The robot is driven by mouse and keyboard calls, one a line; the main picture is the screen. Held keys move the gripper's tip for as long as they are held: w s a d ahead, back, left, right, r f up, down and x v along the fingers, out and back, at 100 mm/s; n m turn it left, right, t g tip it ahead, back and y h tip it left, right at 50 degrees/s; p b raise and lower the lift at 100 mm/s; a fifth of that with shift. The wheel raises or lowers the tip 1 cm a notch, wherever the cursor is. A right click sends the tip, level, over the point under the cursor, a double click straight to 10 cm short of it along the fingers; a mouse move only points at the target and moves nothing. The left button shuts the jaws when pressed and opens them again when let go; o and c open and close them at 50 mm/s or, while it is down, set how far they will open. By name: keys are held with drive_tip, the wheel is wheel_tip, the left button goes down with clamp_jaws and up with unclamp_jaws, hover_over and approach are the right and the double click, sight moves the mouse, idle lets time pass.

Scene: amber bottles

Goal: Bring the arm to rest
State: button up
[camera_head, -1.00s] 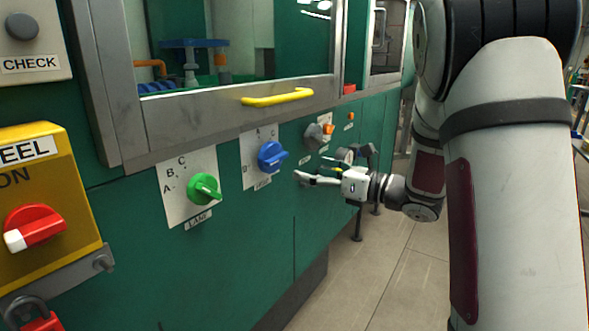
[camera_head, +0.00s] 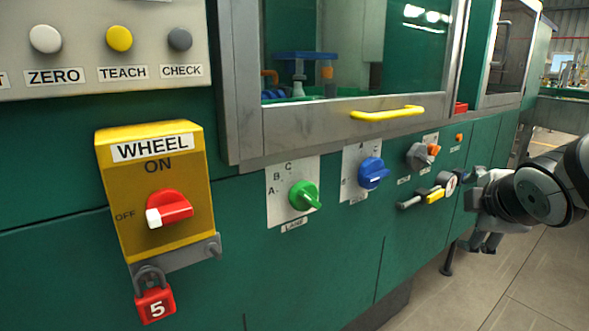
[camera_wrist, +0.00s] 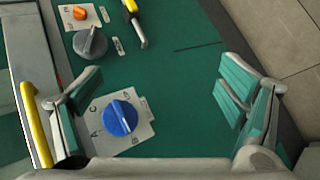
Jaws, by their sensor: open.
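My gripper (camera_head: 470,212) is at the right of the head view, beside the green machine front (camera_head: 330,265), partly hidden by my own arm. In the wrist view my gripper (camera_wrist: 158,88) has its two fingers wide apart, with green pads and nothing between them. A blue knob (camera_wrist: 119,117) on a lettered plate shows between and beyond the fingers. The blue knob (camera_head: 373,173) is left of my gripper in the head view. No contact with the knob is visible.
A grey knob (camera_head: 420,156), green knob (camera_head: 304,196), yellow handle (camera_head: 388,113) and yellow switch box (camera_head: 155,190) stand out from the machine. Floor (camera_head: 510,280) is clear at lower right.

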drive_tip(key=s+a+f+m+g+y, duration=0.1)
drive_tip(key=s+a+f+m+g, duration=0.25)
drive_tip(key=s, duration=0.75)
drive_tip(key=s+a+m+g+y, duration=0.1)
drive_tip(key=s+a+m+g, duration=0.2)
drive_tip(key=s+a+m, duration=0.55)
drive_tip(key=s+a+f+m+g+y, duration=0.1)
drive_tip(key=s+f+m+g, duration=0.2)
drive_tip(key=s, duration=1.1)
wheel_tip(320, 180, up, 30)
drive_tip(key=t+p, duration=0.3)
drive_tip(key=p, duration=2.5)
drive_tip(key=shift+w+d+r, duration=0.15)
drive_tip(key=shift+w+d, duration=0.05)
drive_tip(key=shift+w, duration=0.25)
